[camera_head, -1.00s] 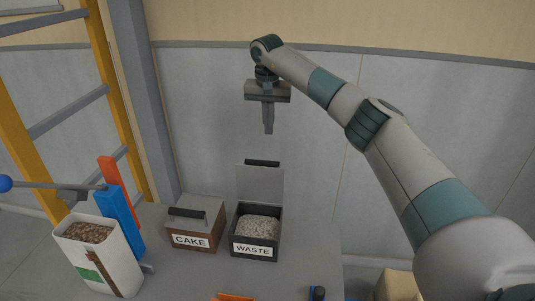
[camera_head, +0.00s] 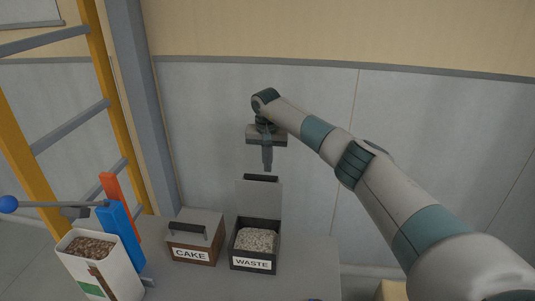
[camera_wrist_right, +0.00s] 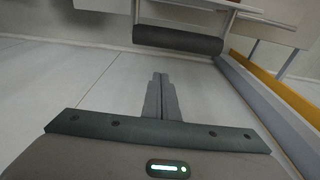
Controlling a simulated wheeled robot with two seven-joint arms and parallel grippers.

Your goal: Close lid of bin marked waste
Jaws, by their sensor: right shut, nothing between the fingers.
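The waste bin (camera_head: 253,264) is a dark box labelled WASTE, filled with pale granules. Its grey lid (camera_head: 259,198) stands upright at the back, with a dark handle (camera_head: 261,178) along the top edge. My right gripper (camera_head: 267,170) points down just above the lid's top edge, its fingers shut and empty. In the right wrist view the shut fingers (camera_wrist_right: 160,78) point towards a dark bar-shaped handle (camera_wrist_right: 178,40), with a visible gap between them. My left gripper is not in view.
A brown bin labelled CAKE (camera_head: 192,255) with its lid shut stands left of the waste bin. A white container of brown pellets (camera_head: 90,247), a blue post (camera_head: 118,232) and a lever with a blue knob (camera_head: 9,204) are farther left. The table right of the waste bin is clear.

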